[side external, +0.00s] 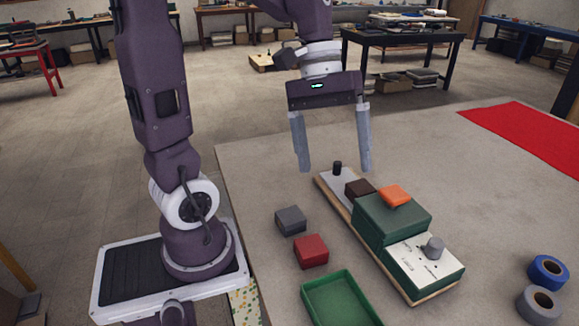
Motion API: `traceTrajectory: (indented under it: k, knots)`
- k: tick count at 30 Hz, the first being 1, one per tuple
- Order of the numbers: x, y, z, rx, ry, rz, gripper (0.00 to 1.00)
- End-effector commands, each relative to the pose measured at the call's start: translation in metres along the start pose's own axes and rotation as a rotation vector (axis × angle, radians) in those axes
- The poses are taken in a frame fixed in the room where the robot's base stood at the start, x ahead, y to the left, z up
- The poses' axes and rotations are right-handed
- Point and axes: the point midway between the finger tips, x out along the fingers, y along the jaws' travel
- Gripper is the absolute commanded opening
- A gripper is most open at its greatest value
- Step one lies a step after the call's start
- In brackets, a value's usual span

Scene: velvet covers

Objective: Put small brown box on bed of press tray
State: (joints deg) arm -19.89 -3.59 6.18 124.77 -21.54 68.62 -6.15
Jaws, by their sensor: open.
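The small brown box (357,186) is dark and sits at the far end of a long wooden-based device, against its green block. It appears to rest on the pale grey plate (333,184), probably the bed of the press tray; a black knob stands on this plate. My gripper (335,170) points down, open and empty, with its fingers apart above or near this far end. The exact height of the fingertips over the plate cannot be told. The green block (395,222) carries an orange piece (396,195), and a white panel with a grey knob is at the near end.
A grey box (290,220) and a red box (311,251) lie left of the device. A green open tray (309,291) is at the front edge. Blue tape (547,271) and grey tape (540,304) rolls lie right. A red cloth (535,138) lies at back right.

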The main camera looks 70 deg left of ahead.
Motion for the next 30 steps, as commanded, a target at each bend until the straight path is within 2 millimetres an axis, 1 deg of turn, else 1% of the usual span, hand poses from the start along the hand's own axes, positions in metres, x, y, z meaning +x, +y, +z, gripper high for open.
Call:
traceTrajectory:
  k: [1, 3, 6, 7, 9, 12, 30]
  knots:
    - [-0.002, -0.004, 0.03, 0.173, 0.11, -0.046, 0.87]
    - [-0.002, -0.015, 0.056, 0.389, 0.255, -0.105, 0.87]
    - [-0.001, -0.03, 0.077, 0.625, 0.428, -0.158, 0.87]
    - [-0.001, -0.033, 0.08, 0.676, 0.468, -0.168, 0.87]
    - [-0.001, -0.038, 0.085, 0.759, 0.534, -0.183, 0.87]
    - [-0.002, -0.041, 0.086, 0.807, 0.575, -0.193, 0.87]
    - [-0.002, -0.041, 0.086, 0.803, 0.574, -0.192, 0.87]
